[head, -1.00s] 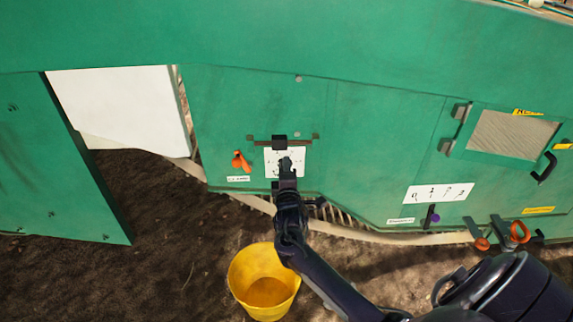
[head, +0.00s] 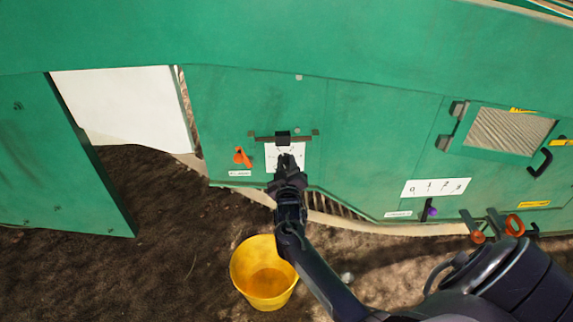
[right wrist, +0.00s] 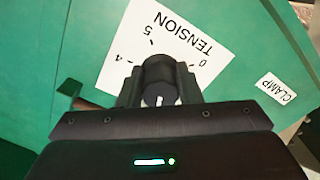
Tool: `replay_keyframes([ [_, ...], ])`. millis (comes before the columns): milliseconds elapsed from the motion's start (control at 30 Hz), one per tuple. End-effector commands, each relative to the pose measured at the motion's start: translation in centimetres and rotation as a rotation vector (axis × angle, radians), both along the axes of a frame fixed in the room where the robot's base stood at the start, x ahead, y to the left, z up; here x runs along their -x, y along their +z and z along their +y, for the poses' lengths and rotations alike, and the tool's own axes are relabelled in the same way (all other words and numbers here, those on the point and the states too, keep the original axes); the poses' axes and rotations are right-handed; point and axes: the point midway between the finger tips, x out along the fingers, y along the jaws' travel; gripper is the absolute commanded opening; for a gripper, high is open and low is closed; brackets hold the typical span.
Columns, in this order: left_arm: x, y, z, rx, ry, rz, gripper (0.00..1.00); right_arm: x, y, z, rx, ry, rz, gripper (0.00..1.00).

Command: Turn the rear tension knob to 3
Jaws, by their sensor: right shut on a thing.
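The rear tension knob is a dark round knob (right wrist: 158,78) in the right wrist view, with a white mark on its face. It sits in front of a white dial plate (right wrist: 180,38) printed "TENSION", where 0, 4 and 5 can be read. The other numbers are hidden. My right gripper (right wrist: 159,88) is shut on the knob, one finger on each side. In the head view my right gripper (head: 287,170) covers the knob and the lower part of the dial plate (head: 273,158). My left gripper is not in view.
An orange lever (head: 242,157) is left of the dial. A yellow bucket (head: 264,272) stands on the soil below. A white 0–3 scale (head: 435,188) with a purple-tipped lever (head: 429,210) is further right. A CLAMP label (right wrist: 276,88) lies beside the dial in the right wrist view.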

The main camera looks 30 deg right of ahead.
Motion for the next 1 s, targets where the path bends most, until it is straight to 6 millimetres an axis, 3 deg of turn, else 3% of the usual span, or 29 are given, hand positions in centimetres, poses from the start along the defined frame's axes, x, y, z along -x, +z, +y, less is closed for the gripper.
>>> replay_keyframes([
  [600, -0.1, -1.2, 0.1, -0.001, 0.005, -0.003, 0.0, -0.1, -0.2, 0.3, -0.484, 0.0, -0.295, 0.09],
  [1000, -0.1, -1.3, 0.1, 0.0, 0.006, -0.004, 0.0, -0.2, -0.1, 0.3, -0.669, 0.0, -0.408, 0.09],
])
